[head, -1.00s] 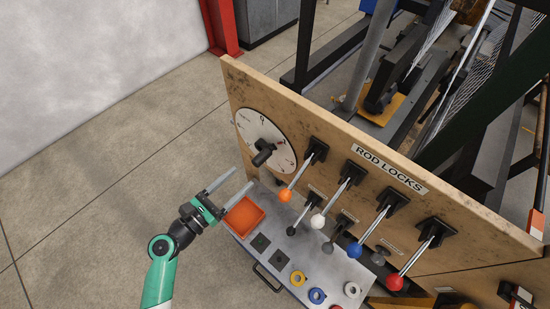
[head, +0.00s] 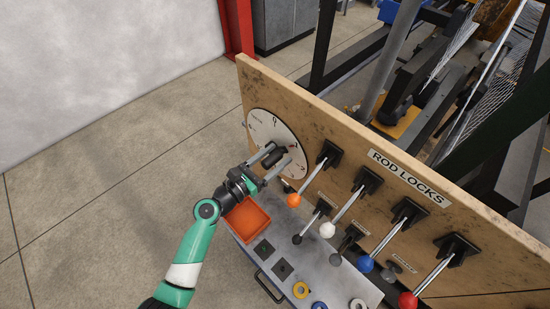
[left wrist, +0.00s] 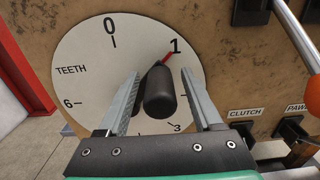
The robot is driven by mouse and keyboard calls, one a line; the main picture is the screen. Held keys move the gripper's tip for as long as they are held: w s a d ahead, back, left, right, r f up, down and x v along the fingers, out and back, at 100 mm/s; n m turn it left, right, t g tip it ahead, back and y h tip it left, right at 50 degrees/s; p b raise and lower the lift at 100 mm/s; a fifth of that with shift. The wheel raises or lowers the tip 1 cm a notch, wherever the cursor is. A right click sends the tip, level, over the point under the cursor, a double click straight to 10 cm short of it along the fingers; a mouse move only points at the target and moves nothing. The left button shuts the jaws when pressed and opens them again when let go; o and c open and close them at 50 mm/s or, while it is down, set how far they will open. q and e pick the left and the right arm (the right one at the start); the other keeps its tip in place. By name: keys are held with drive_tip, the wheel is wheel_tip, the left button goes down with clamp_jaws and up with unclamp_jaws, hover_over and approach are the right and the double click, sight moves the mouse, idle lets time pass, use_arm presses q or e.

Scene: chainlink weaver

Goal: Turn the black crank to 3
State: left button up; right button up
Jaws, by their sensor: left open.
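The black crank (left wrist: 160,92) sits at the middle of a white round dial (left wrist: 82,72) marked TEETH in the left wrist view. Its red pointer (left wrist: 166,58) points at the 1. The 3 lies at the dial's lower right and the 0 at the top. In the head view the crank (head: 275,156) and dial (head: 262,125) are at the left end of the wooden panel. My left gripper (head: 276,155) is open, its two fingers on either side of the crank. In the left wrist view a gap shows between the crank and each finger (left wrist: 160,88). My right gripper is not in view.
Right of the dial, the panel (head: 290,105) carries rod lock levers with orange (head: 294,200), white (head: 327,230), blue (head: 365,263) and red (head: 408,300) knobs. Below is a grey shelf (head: 262,262) with an orange tray (head: 246,229). Floor left of the panel is free.

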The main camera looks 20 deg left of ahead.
use_arm(q)
clamp_jaws()
idle(0.3)
idle(1.1)
